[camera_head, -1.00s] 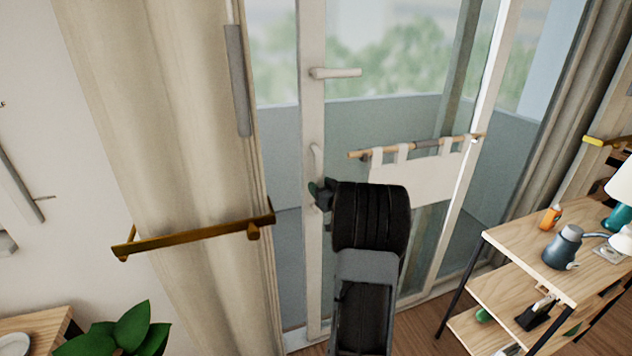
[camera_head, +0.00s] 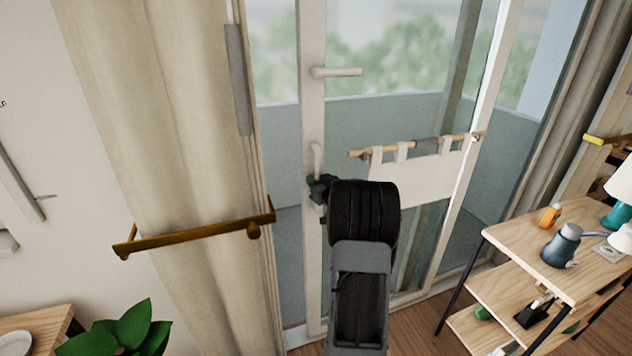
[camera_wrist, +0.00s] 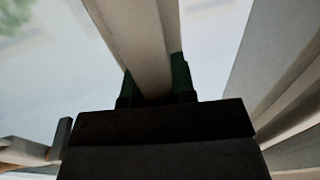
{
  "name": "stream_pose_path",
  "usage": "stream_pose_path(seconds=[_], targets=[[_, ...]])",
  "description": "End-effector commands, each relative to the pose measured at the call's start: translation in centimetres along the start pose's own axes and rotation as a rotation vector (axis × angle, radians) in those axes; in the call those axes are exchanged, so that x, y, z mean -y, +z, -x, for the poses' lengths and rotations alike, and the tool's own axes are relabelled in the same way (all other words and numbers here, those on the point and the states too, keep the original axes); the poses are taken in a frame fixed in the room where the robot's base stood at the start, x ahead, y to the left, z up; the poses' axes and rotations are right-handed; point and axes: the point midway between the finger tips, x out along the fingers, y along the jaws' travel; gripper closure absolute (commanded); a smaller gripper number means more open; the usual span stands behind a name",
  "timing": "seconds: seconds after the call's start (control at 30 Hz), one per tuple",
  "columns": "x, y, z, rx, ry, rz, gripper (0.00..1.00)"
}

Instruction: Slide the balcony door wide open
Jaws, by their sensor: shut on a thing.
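The balcony door (camera_head: 313,115) is a pale-framed glass panel, with its upright frame bar near the middle of the head view. A lever handle (camera_head: 336,72) sticks out high on that bar, and a slim pull handle (camera_head: 317,155) sits lower. My gripper (camera_head: 320,188) is at the lower end of the pull handle. In the wrist view my gripper (camera_wrist: 155,82) has its two dark green fingers on either side of the pale pull handle (camera_wrist: 142,40), shut on it. My wrist hides part of the lower door.
A beige curtain (camera_head: 165,120) with a brass holdback (camera_head: 195,232) hangs to the left. A rod with white cloth (camera_head: 415,178) hangs across the glass on the right. A wooden shelf (camera_head: 545,235) with a kettle (camera_head: 562,246) stands right; a plant (camera_head: 120,335) is lower left.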

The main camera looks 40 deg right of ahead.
Motion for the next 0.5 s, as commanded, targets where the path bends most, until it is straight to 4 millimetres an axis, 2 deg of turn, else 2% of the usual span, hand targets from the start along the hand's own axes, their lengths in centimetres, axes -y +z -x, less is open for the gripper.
stream_pose_path(seconds=[0.03,0.2,0.43,0.5], targets=[[0.01,0.00,0.00,0.000,0.000,0.000,0.85],[0.01,-0.01,0.01,0.000,0.000,0.000,1.00],[-0.04,-0.02,0.01,0.000,0.000,0.000,1.00],[-0.64,-0.08,0.10,0.000,0.001,0.001,1.00]])
